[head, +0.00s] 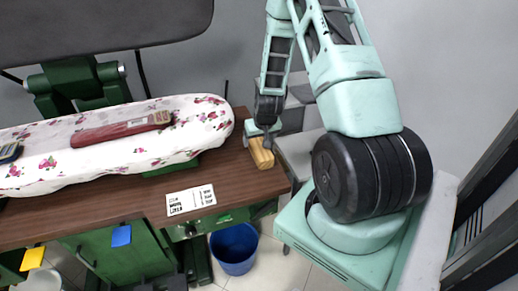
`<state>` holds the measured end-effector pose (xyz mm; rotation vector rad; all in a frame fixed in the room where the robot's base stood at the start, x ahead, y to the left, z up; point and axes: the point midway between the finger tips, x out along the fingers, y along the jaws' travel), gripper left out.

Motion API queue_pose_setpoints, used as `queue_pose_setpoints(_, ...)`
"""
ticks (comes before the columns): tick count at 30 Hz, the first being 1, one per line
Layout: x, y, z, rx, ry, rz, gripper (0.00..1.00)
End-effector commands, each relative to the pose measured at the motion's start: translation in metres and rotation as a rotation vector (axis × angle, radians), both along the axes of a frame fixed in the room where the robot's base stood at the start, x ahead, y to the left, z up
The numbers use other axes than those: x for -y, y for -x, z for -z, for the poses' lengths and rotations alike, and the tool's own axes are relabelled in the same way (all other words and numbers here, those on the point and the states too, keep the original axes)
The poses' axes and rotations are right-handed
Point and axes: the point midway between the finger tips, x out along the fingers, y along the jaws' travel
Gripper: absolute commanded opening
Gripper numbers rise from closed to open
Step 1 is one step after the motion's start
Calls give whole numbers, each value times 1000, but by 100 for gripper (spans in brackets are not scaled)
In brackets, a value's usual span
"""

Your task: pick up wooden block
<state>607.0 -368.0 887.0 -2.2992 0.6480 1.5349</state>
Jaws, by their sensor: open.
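The wooden block (261,153) is a small, light tan piece on the brown table top (229,161), near its right end. My gripper (260,137) points down at the block from above, at its upper end. The jaws are open. The fingertips are small in the head view, and I cannot tell whether they touch the block or straddle it.
An ironing board with a flowered cover (77,139) fills the table's left and middle. A red-handled brush (121,130) lies on it. A white printed card (190,200) lies at the table's front edge. A blue bucket (235,248) stands on the floor below.

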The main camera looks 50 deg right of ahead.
Motion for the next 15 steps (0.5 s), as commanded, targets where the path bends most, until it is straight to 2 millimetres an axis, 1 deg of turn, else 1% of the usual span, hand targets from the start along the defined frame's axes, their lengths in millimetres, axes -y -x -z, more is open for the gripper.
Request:
queue_pose_setpoints(4, 2, -1, 9, -3, -3, 2, 80)
queue_pose_setpoints(12, 10, -9, 38, -1, -2, 2, 80)
queue_pose_setpoints(15, 11, -12, 46, -1, -2, 2, 80)
